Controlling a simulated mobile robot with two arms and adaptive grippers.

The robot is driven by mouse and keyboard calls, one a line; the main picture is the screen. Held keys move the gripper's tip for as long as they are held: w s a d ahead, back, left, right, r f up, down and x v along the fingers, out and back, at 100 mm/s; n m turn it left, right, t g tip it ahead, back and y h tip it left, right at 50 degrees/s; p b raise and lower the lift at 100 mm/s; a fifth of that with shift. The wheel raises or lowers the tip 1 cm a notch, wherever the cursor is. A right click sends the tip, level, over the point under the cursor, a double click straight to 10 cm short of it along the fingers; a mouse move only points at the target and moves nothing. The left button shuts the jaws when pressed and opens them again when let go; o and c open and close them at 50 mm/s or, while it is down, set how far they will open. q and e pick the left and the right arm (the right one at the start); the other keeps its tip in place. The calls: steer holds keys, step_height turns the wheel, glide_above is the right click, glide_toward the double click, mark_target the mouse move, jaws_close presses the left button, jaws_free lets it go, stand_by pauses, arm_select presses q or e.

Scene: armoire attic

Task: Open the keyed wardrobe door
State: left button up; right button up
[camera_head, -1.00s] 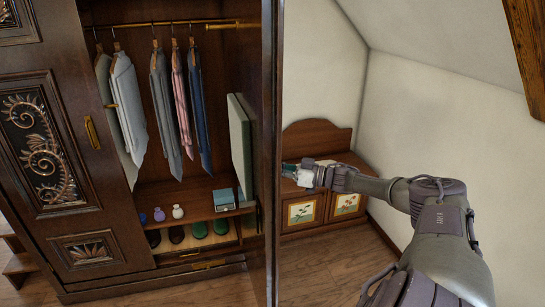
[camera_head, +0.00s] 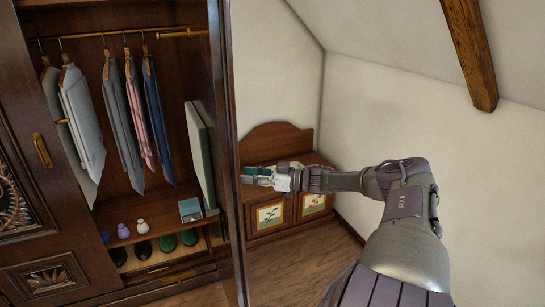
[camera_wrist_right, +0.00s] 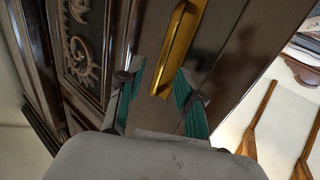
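The keyed wardrobe door (camera_head: 230,160) stands swung open and shows almost edge-on in the head view. Its outer face, with a carved panel (camera_wrist_right: 85,45) and a brass handle (camera_wrist_right: 183,40), fills much of the right wrist view. My right gripper (camera_head: 250,176) is just right of the door edge. In the wrist view my right gripper (camera_wrist_right: 162,98) is open, with the handle's lower end ahead between its teal-padded fingers. I cannot tell whether they touch it. No key is visible. My left gripper is out of view.
The open wardrobe holds hanging shirts (camera_head: 130,110), small bottles, a blue box (camera_head: 190,209) and shoes. The left door (camera_head: 40,180) is closed. A low wooden cabinet (camera_head: 290,190) stands behind my right gripper. Bare floor (camera_head: 310,262) lies in front of it.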

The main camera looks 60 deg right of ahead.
steer(key=v, duration=0.8)
steer(key=shift+d, duration=0.1)
